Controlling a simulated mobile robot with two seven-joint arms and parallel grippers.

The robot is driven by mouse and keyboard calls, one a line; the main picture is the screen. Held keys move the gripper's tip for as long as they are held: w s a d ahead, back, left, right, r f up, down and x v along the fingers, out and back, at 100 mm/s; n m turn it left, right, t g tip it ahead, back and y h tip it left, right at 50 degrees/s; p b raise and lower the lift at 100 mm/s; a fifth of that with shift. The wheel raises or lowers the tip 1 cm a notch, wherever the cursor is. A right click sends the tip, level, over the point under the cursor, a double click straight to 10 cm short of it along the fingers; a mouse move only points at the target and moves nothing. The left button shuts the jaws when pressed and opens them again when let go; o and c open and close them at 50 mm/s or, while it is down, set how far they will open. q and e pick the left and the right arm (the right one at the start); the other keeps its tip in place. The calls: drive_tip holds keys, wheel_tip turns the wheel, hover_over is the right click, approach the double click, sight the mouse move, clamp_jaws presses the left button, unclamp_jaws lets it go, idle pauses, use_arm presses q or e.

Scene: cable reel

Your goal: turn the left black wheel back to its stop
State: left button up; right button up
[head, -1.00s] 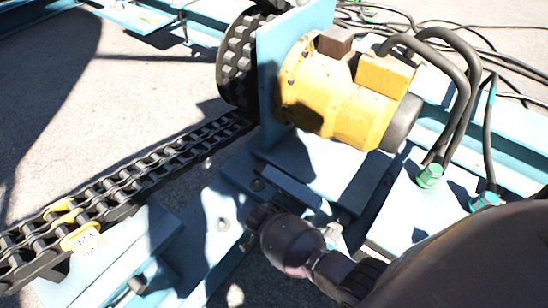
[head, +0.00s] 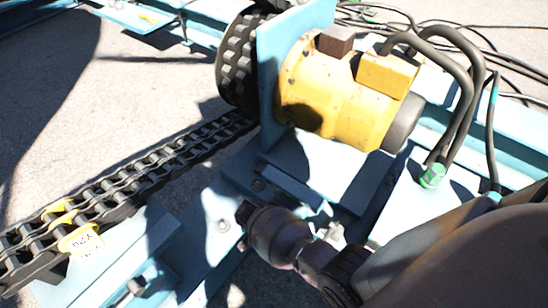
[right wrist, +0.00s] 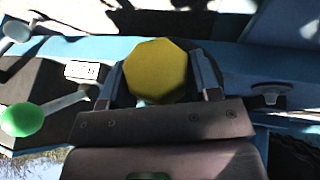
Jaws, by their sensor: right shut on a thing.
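My right arm comes in from the lower right of the head view, and its dark end (head: 246,212) lies over the blue frame; I cannot make out fingers there. In the right wrist view my right gripper (right wrist: 160,85) has its two fingers on either side of a yellow many-sided knob (right wrist: 157,72), shut on it. A dark shape shows behind the knob at its right; I cannot tell if it is a wheel. In the head view a black toothed wheel (head: 236,65) stands left of the blue plate and carries a chain (head: 150,168). My left gripper is not in view.
A yellow motor (head: 335,105) with thick black hoses (head: 455,50) sits behind the arm. Bare concrete (head: 150,80) lies left of the machine.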

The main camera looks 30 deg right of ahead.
drive_tip(key=g+b, duration=0.1)
drive_tip(key=g+h, duration=0.1)
drive_tip(key=shift+s+f+n+g+b, duration=0.15)
drive_tip(key=shift+f+n+g+b, duration=0.15)
drive_tip(key=shift+g+b, duration=0.1)
drive_tip(key=shift+r+g+h, duration=0.1)
drive_tip(key=shift+g+h, duration=0.2)
drive_tip(key=shift+g, duration=0.1)
drive_tip(key=o, duration=1.3)
drive_tip(key=shift+r, duration=0.1)
drive_tip(key=shift+c, duration=0.2)
drive_tip(key=shift+w, duration=0.2)
drive_tip(key=p+v, duration=0.2)
drive_tip(key=v, duration=0.8)
drive_tip(key=shift+a+r, duration=0.2)
drive_tip(key=shift+r, duration=0.1)
